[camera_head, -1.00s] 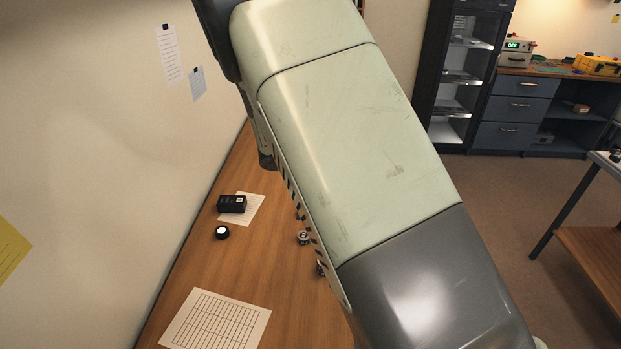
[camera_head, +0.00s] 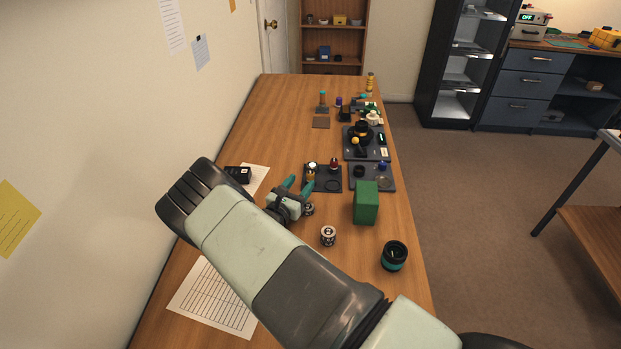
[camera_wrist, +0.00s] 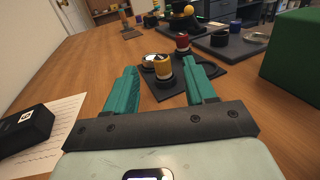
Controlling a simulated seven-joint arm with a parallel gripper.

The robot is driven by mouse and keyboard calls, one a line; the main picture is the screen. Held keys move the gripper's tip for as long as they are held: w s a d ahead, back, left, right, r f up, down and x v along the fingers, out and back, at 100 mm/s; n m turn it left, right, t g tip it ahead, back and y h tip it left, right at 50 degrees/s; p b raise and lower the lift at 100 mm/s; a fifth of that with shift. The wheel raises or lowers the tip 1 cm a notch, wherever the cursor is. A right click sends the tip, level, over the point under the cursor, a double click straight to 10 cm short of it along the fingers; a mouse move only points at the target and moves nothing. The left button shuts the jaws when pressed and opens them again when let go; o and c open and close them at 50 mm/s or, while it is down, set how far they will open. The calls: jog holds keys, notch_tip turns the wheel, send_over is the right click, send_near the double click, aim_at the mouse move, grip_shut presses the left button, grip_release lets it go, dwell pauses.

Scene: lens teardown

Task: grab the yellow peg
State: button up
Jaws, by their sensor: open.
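The yellow peg (camera_wrist: 163,67) is a short upright cylinder on a dark tray (camera_wrist: 213,72). In the wrist view it shows ahead, between the lines of my two teal fingers. In the head view the peg (camera_head: 311,175) is small, near the left edge of the same tray (camera_head: 322,188). My gripper (camera_head: 299,185) is open and empty, just short of the tray on its near left side. In the wrist view the fingers (camera_wrist: 159,72) are spread, with the peg beyond their tips and not touched.
On the tray, a silver-topped round part (camera_wrist: 149,58) sits by the peg and a red part (camera_wrist: 182,42) lies farther back. A green block (camera_head: 366,203) stands to the right. A black box (camera_head: 238,174) lies left. A lens barrel (camera_head: 394,256) stands near the right edge.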

aim_at(309, 175)
jog(key=shift+w+d+f, duration=0.2)
jog(key=shift+w+f, duration=0.05)
jog(key=shift+w, duration=0.15)
jog(key=shift+w+d+f, duration=0.2)
jog(key=shift+w, duration=0.2)
jog(key=shift+x, duration=2.85)
jog(key=c, duration=1)
